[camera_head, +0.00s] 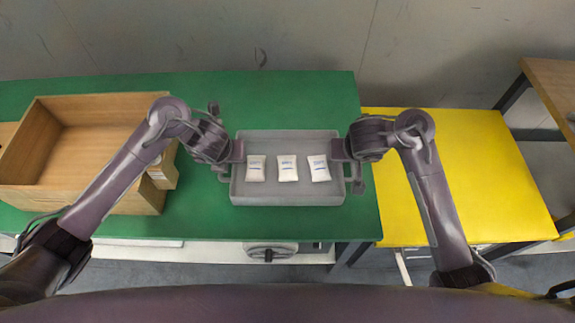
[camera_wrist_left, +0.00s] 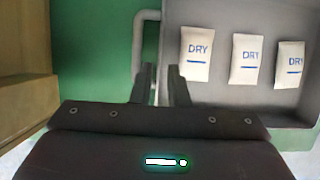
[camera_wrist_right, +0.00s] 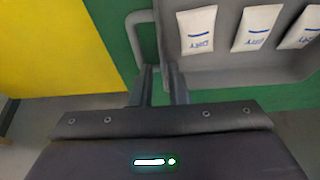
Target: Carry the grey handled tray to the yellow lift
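The grey handled tray (camera_head: 288,196) sits on the green table with three white packets (camera_head: 287,168) printed "DRY" in it. My left gripper (camera_head: 228,152) is at the tray's left end, and my right gripper (camera_head: 348,150) at its right end. In the left wrist view, the fingers (camera_wrist_left: 161,82) stand apart over the left handle (camera_wrist_left: 138,45). In the right wrist view, the fingers (camera_wrist_right: 163,82) stand apart by the right handle (camera_wrist_right: 134,45). The fingers partly hide both handles, and I see no clear grip on either. The yellow lift (camera_head: 480,175) is right of the table.
A wooden box (camera_head: 90,108) stands on the green table (camera_head: 215,85) at the left, behind my left arm. A brown table (camera_head: 555,80) stands at the far right. The yellow surface is clear apart from my right arm above it. A wall closes the back.

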